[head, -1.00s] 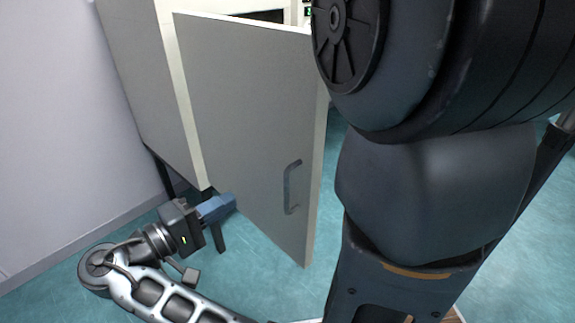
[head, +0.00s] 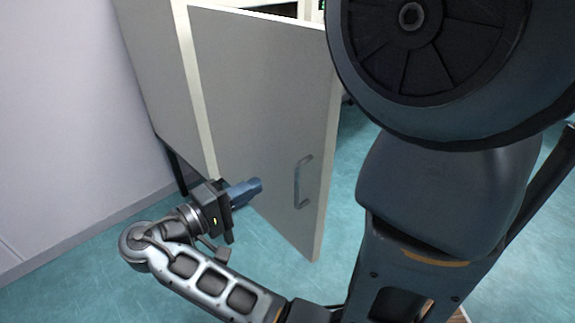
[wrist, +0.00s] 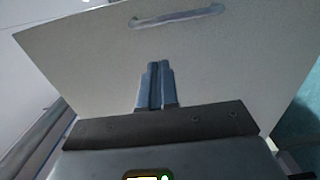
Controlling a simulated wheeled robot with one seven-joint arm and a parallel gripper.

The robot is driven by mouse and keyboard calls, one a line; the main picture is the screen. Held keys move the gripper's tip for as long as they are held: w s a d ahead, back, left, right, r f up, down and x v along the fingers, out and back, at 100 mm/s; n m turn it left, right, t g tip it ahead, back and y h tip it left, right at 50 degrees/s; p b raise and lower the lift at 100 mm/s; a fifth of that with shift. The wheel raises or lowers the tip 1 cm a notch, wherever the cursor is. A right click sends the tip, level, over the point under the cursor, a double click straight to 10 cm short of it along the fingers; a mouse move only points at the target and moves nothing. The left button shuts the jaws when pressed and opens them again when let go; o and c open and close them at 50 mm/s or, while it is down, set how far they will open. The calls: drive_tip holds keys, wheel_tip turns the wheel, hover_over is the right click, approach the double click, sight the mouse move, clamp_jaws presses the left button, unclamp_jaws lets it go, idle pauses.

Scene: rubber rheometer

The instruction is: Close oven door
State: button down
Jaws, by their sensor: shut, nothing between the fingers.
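The oven door (head: 255,95) is a large flat grey panel standing open, swung out from the oven body (head: 160,70). Its curved metal handle (head: 299,182) is near the free edge. The door also fills much of the wrist view (wrist: 90,70), with the handle (wrist: 178,17) near the top. My gripper (head: 258,185) is shut and empty, in front of the door's lower part, to the left of the handle. In the wrist view its blue fingers (wrist: 156,68) are together and point at the panel. I cannot tell whether the tips touch the door.
A pale wall (head: 60,90) rises at the left. The teal floor (head: 80,275) is open below the door and at the right. A dark oven leg (head: 172,165) stands behind my gripper. My own arm links cover much of the right side.

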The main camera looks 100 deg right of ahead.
sight(288, 167)
drive_tip(key=shift+p+x, duration=0.8)
drive_tip(key=shift+x, duration=4.4)
